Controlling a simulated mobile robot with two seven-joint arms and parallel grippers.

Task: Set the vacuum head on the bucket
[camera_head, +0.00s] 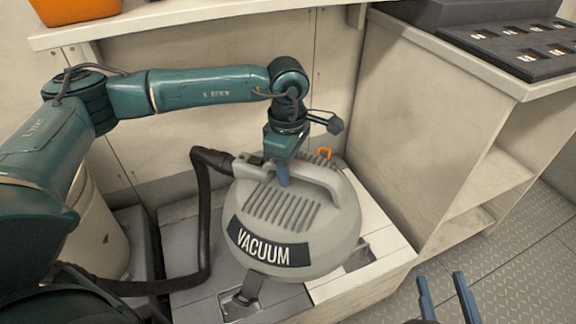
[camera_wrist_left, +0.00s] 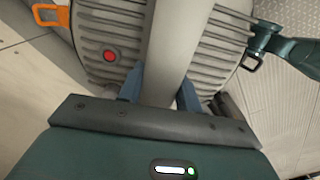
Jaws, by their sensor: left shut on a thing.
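The vacuum head (camera_head: 292,218) is a grey dome with a ribbed top, a black VACUUM label and a raised handle. My left gripper (camera_head: 283,176) reaches down from above and is shut on the handle. In the left wrist view, its blue fingers (camera_wrist_left: 160,90) stand on both sides of the handle (camera_wrist_left: 172,50). A black hose (camera_head: 203,220) runs from the head to the left. No bucket shows clearly under the head, which hides what is directly below it. My right gripper (camera_head: 447,294) is empty, with its two blue fingers apart, at the lower right.
A pale rounded container (camera_head: 98,235) stands at the left, partly behind my left arm; I cannot tell whether it is the bucket. A white and grey platform (camera_head: 375,260) lies beneath the head. A cabinet (camera_head: 430,120) stands at the right, beside open metal floor (camera_head: 525,260).

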